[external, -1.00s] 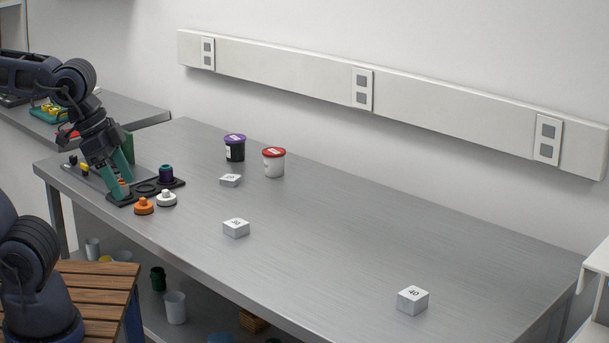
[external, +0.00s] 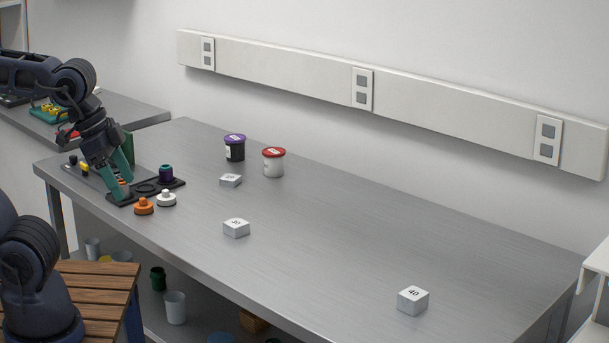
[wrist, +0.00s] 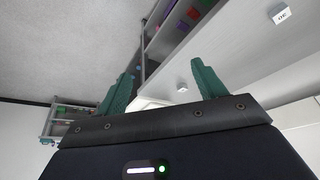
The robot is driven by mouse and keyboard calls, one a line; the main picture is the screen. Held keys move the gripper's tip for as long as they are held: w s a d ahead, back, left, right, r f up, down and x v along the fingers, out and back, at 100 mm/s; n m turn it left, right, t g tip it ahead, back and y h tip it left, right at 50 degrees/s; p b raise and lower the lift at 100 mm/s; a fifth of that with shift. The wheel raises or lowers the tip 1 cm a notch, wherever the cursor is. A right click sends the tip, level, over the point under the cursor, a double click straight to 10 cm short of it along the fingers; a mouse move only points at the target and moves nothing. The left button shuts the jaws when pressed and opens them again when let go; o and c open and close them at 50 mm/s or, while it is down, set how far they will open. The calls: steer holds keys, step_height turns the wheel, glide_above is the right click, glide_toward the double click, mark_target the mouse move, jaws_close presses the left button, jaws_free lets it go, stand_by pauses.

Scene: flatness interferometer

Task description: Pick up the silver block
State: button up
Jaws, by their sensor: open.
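Several small silver-white blocks with printed numbers sit apart on the steel bench. One block (external: 230,180) is near the containers, one (external: 236,228) is mid-bench, and one (external: 412,300), marked 40, is at the near right. My gripper (external: 123,185) is at the bench's left end, fingers pointing down, away from all blocks. In the wrist view my gripper (wrist: 160,69) has its green fingers spread with nothing between them. A numbered block (wrist: 281,14) shows at the upper right there, and a small pale thing (wrist: 182,88) lies beyond the fingers.
Close to my gripper are a dark fixture plate (external: 150,188), a purple-black knob (external: 166,174), an orange knob (external: 144,206) and a white knob (external: 166,199). A purple-lidded jar (external: 235,150) and red-lidded jar (external: 274,163) stand behind. The bench's middle and right are mostly clear.

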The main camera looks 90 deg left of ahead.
steer(key=w+a+n+g, duration=0.1)
steer(key=w+a+n, duration=0.2)
steer(key=w+a, duration=0.55)
steer(key=n+g, duration=0.4)
steer(key=n, duration=0.2)
glide_above(236, 222)
step_height(236, 222, down, 18)
steer(key=shift+f, duration=4.95)
steer(key=c, duration=1.2)
steer(key=shift+r, duration=0.1)
